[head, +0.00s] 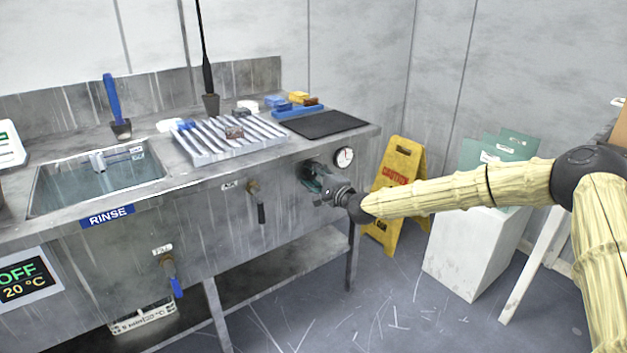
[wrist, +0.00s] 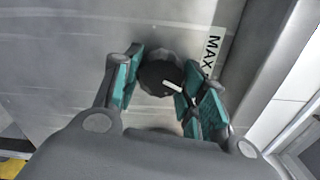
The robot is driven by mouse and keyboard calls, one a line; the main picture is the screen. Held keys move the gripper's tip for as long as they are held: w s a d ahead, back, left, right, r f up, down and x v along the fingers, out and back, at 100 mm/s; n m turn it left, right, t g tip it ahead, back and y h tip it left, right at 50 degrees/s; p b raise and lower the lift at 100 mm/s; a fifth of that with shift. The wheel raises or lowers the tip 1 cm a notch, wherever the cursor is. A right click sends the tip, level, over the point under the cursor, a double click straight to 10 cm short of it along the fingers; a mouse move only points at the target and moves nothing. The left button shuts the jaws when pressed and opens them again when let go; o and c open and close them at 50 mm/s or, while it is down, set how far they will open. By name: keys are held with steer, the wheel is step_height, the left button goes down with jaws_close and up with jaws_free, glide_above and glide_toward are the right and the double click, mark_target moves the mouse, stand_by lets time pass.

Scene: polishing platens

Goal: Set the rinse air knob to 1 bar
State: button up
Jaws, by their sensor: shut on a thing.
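The rinse air knob (wrist: 158,78) is a dark round knob with a white pointer line on the steel front panel, seen in the wrist view. The pointer slants toward the lower right. A label reading MAX (wrist: 212,52) is at its right. My gripper (wrist: 155,85) has teal finger pads on both sides of the knob and is shut on it. In the head view my gripper (head: 318,182) is at the panel's right end and hides the knob. A round white gauge (head: 344,157) sits just right of and above the gripper; its reading is too small to tell.
A valve with a dark lever (head: 257,200) is on the panel left of my gripper. The sink (head: 95,180) marked RINSE is farther left. A yellow warning sign (head: 397,190) and a white bin (head: 470,250) stand right of the bench.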

steer(key=shift+d+m, duration=0.1)
steer(key=shift+m, duration=0.4)
steer(key=o, duration=1)
steer(key=v, duration=1.2)
